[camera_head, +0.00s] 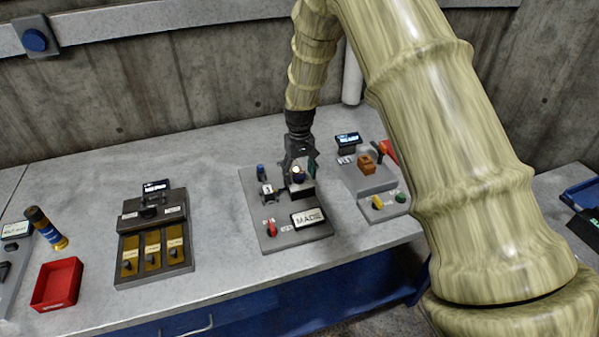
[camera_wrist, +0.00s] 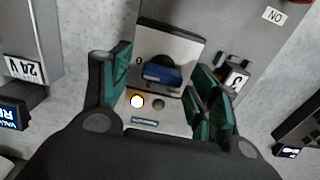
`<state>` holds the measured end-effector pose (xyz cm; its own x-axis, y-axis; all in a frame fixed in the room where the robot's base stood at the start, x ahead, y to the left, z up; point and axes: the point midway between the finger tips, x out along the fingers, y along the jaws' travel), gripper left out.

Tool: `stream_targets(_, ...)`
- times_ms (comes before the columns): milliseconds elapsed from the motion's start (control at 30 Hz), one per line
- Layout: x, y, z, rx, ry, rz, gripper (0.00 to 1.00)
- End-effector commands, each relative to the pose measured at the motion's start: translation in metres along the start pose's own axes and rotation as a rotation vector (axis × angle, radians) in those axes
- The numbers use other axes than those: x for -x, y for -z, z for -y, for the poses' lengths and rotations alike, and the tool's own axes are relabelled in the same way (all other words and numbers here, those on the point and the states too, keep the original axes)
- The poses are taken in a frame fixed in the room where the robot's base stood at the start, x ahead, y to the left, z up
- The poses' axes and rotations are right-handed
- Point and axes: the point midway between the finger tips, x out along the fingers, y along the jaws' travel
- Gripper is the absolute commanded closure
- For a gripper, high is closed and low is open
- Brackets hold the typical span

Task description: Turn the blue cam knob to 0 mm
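The blue knob (camera_wrist: 162,76) sits on a black round dial on a pale plate (camera_wrist: 176,42), with a "0" mark at its left in the wrist view. My gripper (camera_wrist: 160,92) is over this plate with its green-padded fingers apart. The knob lies between the fingers, with visible gaps on both sides; I cannot tell how far above it the fingertips are. In the head view my gripper (camera_head: 299,165) is at the upper right of the grey panel (camera_head: 262,214) and hides the knob.
A lit lamp (camera_wrist: 137,101) sits near the knob. A small numbered block (camera_wrist: 236,80) stands to its right. Another console (camera_head: 365,180) is close on the right. Bare bench lies left of the panel.

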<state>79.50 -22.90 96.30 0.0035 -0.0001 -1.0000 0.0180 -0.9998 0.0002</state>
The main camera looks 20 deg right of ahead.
Motion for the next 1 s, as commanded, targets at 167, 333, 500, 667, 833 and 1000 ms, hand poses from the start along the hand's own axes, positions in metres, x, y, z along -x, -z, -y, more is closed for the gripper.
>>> stream_targets(167,0.000,-0.001,0.001,0.001,0.000,0.002,0.39)
stream_targets(333,0.009,0.000,0.001,0.001,0.001,0.000,0.39)
stream_targets(500,0.036,0.000,0.000,0.000,0.001,-0.001,0.39)
stream_targets(667,0.066,0.000,0.000,0.001,0.001,-0.002,0.39)
stream_targets(833,0.094,0.000,-0.001,0.001,0.001,0.000,0.39)
stream_targets(1000,0.112,0.000,-0.001,0.000,0.001,0.000,0.39)
